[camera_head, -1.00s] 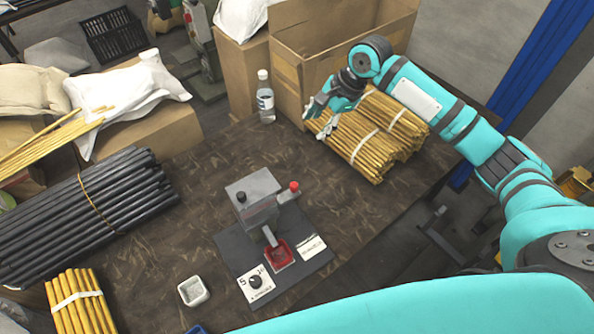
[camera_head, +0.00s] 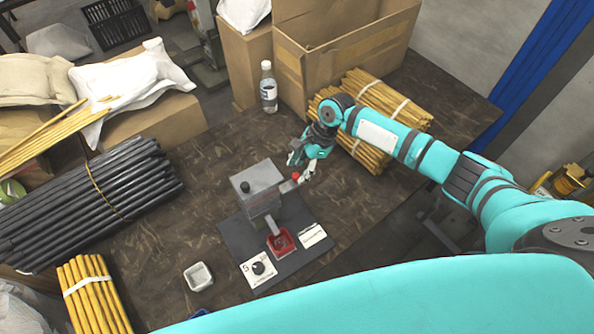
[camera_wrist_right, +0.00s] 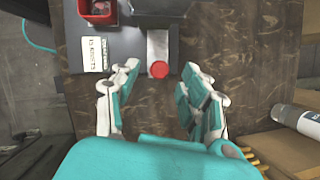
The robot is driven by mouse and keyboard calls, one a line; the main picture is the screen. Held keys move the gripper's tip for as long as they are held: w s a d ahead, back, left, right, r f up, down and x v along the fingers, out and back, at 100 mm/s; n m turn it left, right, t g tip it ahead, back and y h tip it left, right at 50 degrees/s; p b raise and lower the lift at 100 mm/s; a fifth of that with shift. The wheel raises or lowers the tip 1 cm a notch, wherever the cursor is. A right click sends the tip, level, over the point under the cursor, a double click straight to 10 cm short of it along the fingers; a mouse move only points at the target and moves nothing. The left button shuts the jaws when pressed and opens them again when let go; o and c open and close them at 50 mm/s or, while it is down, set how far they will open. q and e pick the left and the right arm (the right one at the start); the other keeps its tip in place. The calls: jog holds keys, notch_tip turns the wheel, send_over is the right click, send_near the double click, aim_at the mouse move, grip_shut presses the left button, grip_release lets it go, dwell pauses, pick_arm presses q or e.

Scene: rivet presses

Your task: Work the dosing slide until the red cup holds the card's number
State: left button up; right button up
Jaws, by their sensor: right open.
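The grey dosing press (camera_head: 258,188) stands on a dark base plate on the table. Its slide (camera_head: 288,186) sticks out to the right and ends in a red knob (camera_head: 296,177). The red cup (camera_head: 281,242) sits below the chute at the front; its contents are too small to count. My right gripper (camera_head: 301,164) is open at the red knob. In the right wrist view the knob (camera_wrist_right: 159,69) lies ahead, between the spread fingers (camera_wrist_right: 155,95). My left gripper is not seen.
A small white tray (camera_head: 198,277) stands left of the base plate. Bundles of yellow rods (camera_head: 372,110) and a bottle (camera_head: 268,88) are behind the press. Dark rods (camera_head: 85,205) lie at left.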

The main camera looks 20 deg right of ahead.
aim_at(290, 183)
jog(key=shift+x, duration=1.35)
grip_shut()
